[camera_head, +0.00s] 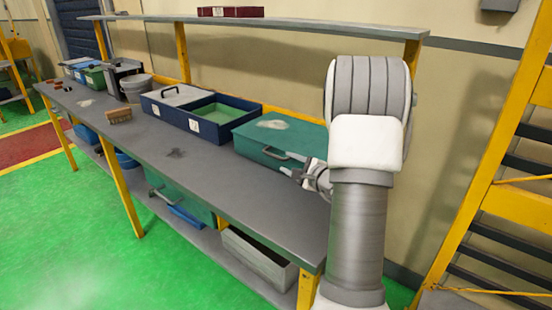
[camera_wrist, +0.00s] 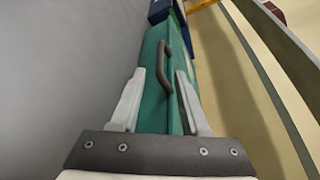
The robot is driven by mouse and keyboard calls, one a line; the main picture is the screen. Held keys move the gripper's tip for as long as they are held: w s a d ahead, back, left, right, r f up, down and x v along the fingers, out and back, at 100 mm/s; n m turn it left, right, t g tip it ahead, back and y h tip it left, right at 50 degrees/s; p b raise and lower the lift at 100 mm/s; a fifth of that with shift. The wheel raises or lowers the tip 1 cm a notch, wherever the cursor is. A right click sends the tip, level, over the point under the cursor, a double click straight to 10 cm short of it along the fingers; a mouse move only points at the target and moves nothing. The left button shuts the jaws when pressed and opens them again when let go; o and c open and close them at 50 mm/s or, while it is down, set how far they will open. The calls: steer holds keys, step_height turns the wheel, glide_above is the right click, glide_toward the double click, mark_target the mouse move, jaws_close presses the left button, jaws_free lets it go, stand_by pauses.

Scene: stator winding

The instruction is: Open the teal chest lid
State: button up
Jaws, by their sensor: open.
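The teal chest (camera_head: 278,139) sits on the grey workbench, near its right end, with its lid closed. A dark handle is on its front side; the handle (camera_wrist: 164,66) also shows in the wrist view, on the teal chest (camera_wrist: 154,112). My gripper (camera_head: 287,165) is at the front of the chest, close to the handle. In the wrist view my gripper (camera_wrist: 160,73) is open, with one pale finger on each side of the handle. The handle lies between or just beyond the fingertips; I cannot tell whether either finger touches it.
A dark blue bin (camera_head: 222,116) with a green inside and a grey-lidded box (camera_head: 172,97) stand left of the chest on the workbench (camera_head: 190,165). A shelf (camera_head: 290,27) runs above. A yellow rack (camera_head: 500,200) stands at the right. The bench front is clear.

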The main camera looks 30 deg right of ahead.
mark_target(280, 159)
steer(key=x, duration=0.7)
steer(key=shift+w, duration=0.35)
jaws_close()
stand_by(1.0)
